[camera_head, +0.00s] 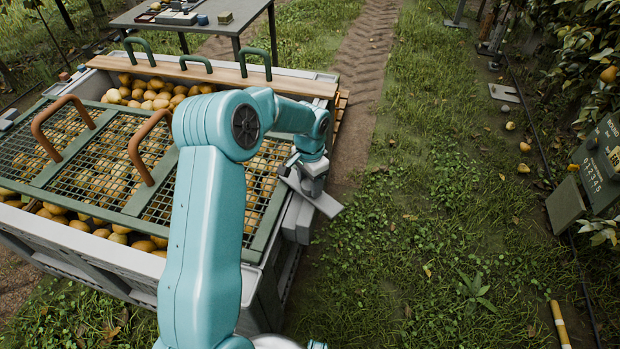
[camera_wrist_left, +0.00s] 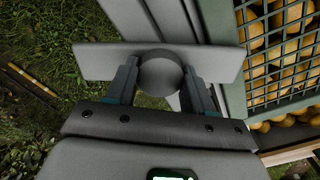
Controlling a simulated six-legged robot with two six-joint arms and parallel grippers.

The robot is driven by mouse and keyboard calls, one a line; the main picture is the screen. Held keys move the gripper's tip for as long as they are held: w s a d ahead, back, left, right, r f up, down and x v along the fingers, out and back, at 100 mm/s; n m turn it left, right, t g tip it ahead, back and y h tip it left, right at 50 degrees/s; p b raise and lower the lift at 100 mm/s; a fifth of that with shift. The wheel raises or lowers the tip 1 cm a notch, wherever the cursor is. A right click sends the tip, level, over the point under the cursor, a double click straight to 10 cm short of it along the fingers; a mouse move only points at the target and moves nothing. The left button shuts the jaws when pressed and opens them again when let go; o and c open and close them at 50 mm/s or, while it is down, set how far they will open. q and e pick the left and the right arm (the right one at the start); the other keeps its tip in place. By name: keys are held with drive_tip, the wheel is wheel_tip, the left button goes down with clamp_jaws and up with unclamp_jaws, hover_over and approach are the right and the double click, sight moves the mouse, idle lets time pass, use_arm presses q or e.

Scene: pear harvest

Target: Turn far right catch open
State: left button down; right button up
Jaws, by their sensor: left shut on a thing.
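The far right catch (camera_head: 325,204) is a flat grey bar on the right side of the pear crate (camera_head: 262,297). In the head view one end juts out past the crate's side over the grass. In the left wrist view the bar (camera_wrist_left: 100,62) lies across the picture behind a round grey knob (camera_wrist_left: 160,74). My left gripper (camera_wrist_left: 160,84) has one finger on each side of this knob and is shut on it. In the head view my left gripper (camera_head: 312,180) is partly hidden by its own wrist. My right gripper is not in view.
A green mesh lid (camera_head: 118,206) with brown handles covers pears in the crate. A wooden board (camera_head: 225,78) with green handles lies across the far end. A table (camera_head: 140,18) stands behind. Grass at right is open, with a sign (camera_head: 600,165) and a striped post (camera_head: 560,325).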

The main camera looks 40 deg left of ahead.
sight(310, 182)
use_arm(q)
drive_tip(key=m+p, duration=0.1)
drive_tip(key=m, duration=0.2)
drive_tip(key=m+p, duration=0.1)
drive_tip(key=m, duration=0.2)
drive_tip(key=shift+w+r, duration=0.1)
drive_tip(key=shift+r, duration=0.1)
drive_tip(key=m+p, duration=0.1)
drive_tip(key=m, duration=0.4)
drive_tip(key=shift+f+m+p, duration=0.1)
drive_tip(key=shift+m+p, duration=0.25)
drive_tip(key=shift+m, duration=0.05)
drive_tip(key=shift+c, duration=2.1)
unclamp_jaws()
wheel_tip(310, 182, up, 16)
drive_tip(key=p, duration=0.2)
